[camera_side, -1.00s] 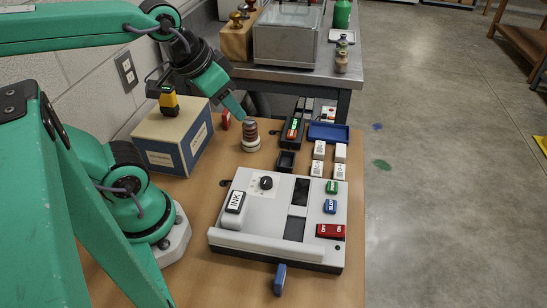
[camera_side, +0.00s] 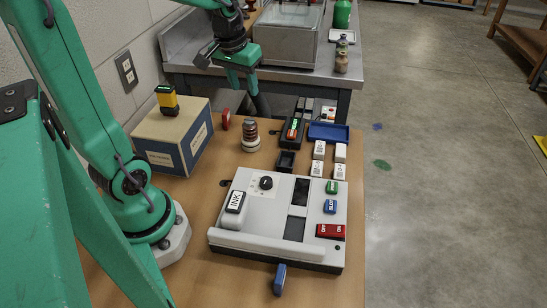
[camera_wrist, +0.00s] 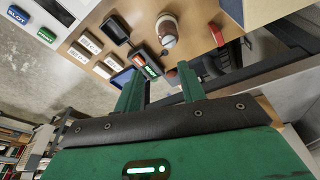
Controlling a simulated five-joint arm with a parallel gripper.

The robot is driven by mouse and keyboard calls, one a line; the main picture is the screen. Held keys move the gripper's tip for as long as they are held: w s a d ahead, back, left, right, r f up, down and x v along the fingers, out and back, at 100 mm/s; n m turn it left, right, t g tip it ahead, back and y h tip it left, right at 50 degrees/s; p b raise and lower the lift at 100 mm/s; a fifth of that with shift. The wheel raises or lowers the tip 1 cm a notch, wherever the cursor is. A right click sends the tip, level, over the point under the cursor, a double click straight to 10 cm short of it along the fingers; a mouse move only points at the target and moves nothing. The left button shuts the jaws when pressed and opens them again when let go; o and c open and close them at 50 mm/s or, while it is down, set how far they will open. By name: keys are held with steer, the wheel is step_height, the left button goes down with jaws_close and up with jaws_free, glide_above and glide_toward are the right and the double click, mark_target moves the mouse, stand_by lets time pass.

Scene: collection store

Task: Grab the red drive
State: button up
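My gripper (camera_side: 243,82) hangs above the far edge of the table, fingers pointing down. In the wrist view its two green fingers (camera_wrist: 160,90) are apart with nothing between them, so it is open. A small upright red piece (camera_side: 225,119) that looks like the red drive stands on the table beside the cardboard box, below and left of my gripper. It also shows at the top of the wrist view (camera_wrist: 216,35), clear of the fingers. A dark dock (camera_side: 291,133) has a red and green lit part in it.
A stacked ringed object (camera_side: 250,136) stands right of the red piece. The box (camera_side: 174,137) carries a yellow and black item (camera_side: 167,98). A white console (camera_side: 262,241), a blue upright piece (camera_side: 280,279), a blue tray (camera_side: 328,132) and white blocks fill the right side.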

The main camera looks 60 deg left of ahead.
steer(key=w+a+f+n+g, duration=0.1)
steer(key=w+a+f+n, duration=0.1)
steer(key=a+f, duration=0.4)
steer(key=n+g, duration=0.1)
steer(key=n, duration=0.2)
glide_above(225, 111)
steer(key=shift+h, duration=0.4)
step_height(225, 111, down, 6)
steer(key=shift+w+d+f, duration=0.15)
steer(key=shift+f, duration=1.35)
steer(key=shift+f, duration=2.6)
jaws_close()
